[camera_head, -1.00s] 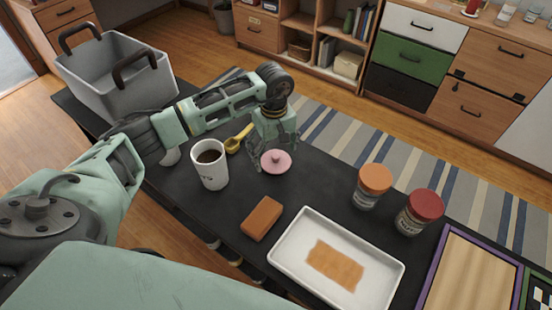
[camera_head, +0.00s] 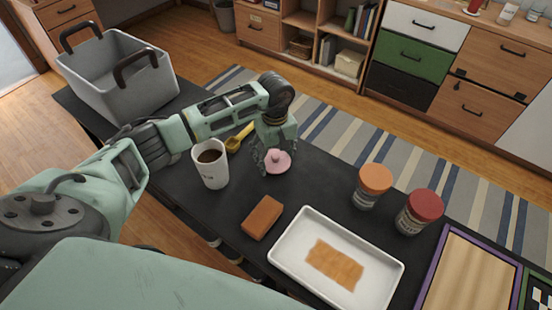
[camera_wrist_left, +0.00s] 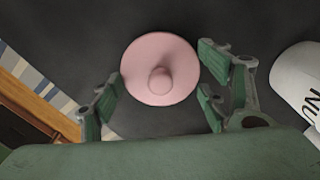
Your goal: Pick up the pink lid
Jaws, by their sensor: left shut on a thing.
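The pink lid (camera_head: 277,162) is a round disc with a small knob on top, at the black table's far edge in the head view. It also shows in the left wrist view (camera_wrist_left: 158,58), knob facing the camera. My left gripper (camera_head: 275,160) reaches down from above and is shut on the lid. In the left wrist view its fingers (camera_wrist_left: 160,80) stand on either side of the lid's rim. Whether the lid is clear of the table is hard to tell. My right gripper is not in view.
A white mug (camera_head: 210,175) with dark liquid stands left of the lid, with a yellow scoop (camera_head: 237,141) behind it. A brown block (camera_head: 262,217), a white tray (camera_head: 290,262) and two jars (camera_head: 373,190) (camera_head: 418,214) are nearer. A grey basket (camera_head: 125,95) is at the far left.

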